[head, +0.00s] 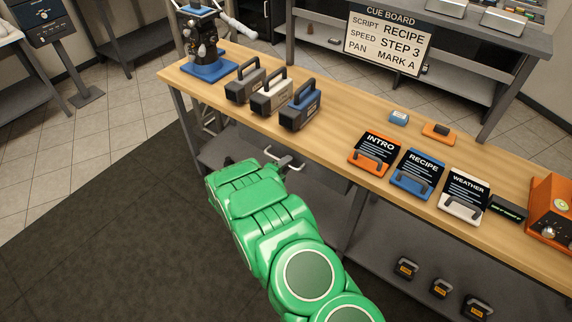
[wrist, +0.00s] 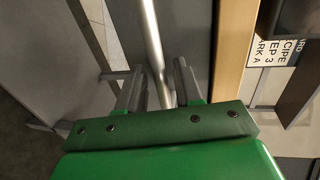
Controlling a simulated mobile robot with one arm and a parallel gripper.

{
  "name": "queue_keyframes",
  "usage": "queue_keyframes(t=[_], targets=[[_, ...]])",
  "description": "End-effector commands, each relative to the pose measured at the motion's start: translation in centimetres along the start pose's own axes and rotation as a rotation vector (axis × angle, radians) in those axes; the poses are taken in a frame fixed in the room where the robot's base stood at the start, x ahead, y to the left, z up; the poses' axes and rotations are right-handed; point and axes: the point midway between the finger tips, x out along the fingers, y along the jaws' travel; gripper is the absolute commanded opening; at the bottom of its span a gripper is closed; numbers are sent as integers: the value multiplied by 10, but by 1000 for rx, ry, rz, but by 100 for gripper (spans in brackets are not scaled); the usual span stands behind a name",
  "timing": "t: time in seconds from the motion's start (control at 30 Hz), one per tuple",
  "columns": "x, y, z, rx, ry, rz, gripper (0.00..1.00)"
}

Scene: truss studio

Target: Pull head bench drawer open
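The head bench (head: 340,148) has a light wood top and a grey frame. Below its front edge, a pale metal drawer handle (head: 287,160) shows just past my green wrist. The grey drawer front around it is mostly hidden by my arm, so I cannot tell whether the drawer stands shut. In the wrist view, the handle bar (wrist: 152,35) runs down between the two grey fingers of my gripper (wrist: 160,88). The fingers stand apart on either side of the bar, with no clear grip on it. In the head view, the fingers are mostly hidden behind my wrist.
On the bench stand several handled blocks (head: 298,106), cue cards (head: 418,173), an orange box (head: 549,208) and a blue-based stand (head: 207,70). A lower shelf (head: 400,252) holds small dark weights (head: 440,287). The dark floor mat (head: 110,225) at left is clear.

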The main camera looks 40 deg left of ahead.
Motion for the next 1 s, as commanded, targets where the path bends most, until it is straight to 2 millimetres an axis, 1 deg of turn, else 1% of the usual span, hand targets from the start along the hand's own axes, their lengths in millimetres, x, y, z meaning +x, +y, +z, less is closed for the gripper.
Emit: queue_keyframes(t=[0.13, 0.37, 0.4, 0.57, 0.6, 0.63, 1.0], targets=[[6, 0, 0, 1, -1, 0, 35], [6, -1, 1, 1, -2, 0, 35], [6, 0, 1, 1, -1, 0, 33], [6, 0, 1, 1, -2, 0, 9], [6, 0, 1, 1, -2, 1, 3], [6, 0, 1, 1, -2, 1, 0], [4, 1, 1, 0, -2, 2, 0]])
